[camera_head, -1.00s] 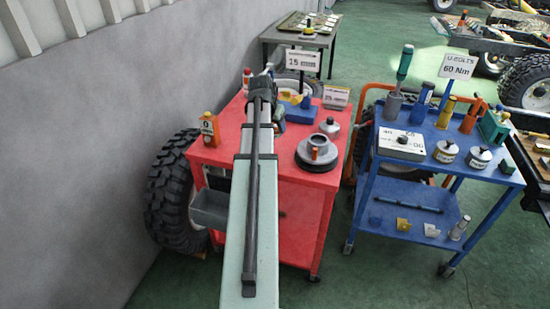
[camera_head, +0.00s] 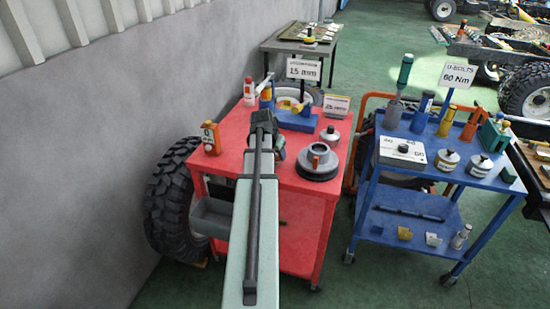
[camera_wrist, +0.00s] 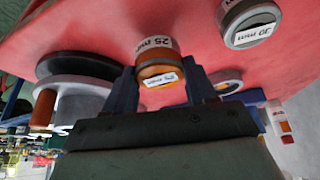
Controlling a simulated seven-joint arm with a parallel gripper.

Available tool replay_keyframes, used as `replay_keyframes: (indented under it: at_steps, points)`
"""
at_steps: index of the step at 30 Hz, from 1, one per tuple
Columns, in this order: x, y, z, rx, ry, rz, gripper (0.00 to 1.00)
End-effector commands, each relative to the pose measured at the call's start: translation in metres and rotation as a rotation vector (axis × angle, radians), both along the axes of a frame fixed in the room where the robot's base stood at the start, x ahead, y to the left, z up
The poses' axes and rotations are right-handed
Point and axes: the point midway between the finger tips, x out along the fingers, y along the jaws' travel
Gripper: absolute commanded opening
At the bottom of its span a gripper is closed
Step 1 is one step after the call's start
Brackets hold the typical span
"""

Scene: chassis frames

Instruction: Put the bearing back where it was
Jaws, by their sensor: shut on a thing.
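In the wrist view, my gripper (camera_wrist: 163,88) has its two blue-grey fingers on either side of an orange-brown cylindrical bearing (camera_wrist: 158,80) with a small white label, and is shut on it. A pale band reading "25 mm" shows at its upper end. In the head view, my gripper (camera_head: 272,145) is over the red cart top, mostly hidden behind my arm, and the bearing cannot be made out there. The wrist view also shows a ring marked "30 mm" (camera_wrist: 250,22) and another round ring (camera_wrist: 226,84) to the right of the held bearing.
A grey round hub (camera_head: 318,160) with an orange centre stands right of my gripper on the red cart (camera_head: 230,130). A blue stand (camera_head: 297,120), an orange bottle (camera_head: 210,138) and a silver lidded pot (camera_head: 330,135) are nearby. A blue cart (camera_head: 440,150) stands to the right.

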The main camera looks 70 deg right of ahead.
Motion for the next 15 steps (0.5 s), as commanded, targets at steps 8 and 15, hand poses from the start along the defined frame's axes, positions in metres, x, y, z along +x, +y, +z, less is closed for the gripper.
replay_keyframes:
  at_steps: [8, 15]
  points:
    - [0.000, 0.000, -0.022, -0.001, 0.000, 0.000, 0.00]
    - [0.000, 0.000, -0.022, -0.001, 0.000, 0.000, 0.00]
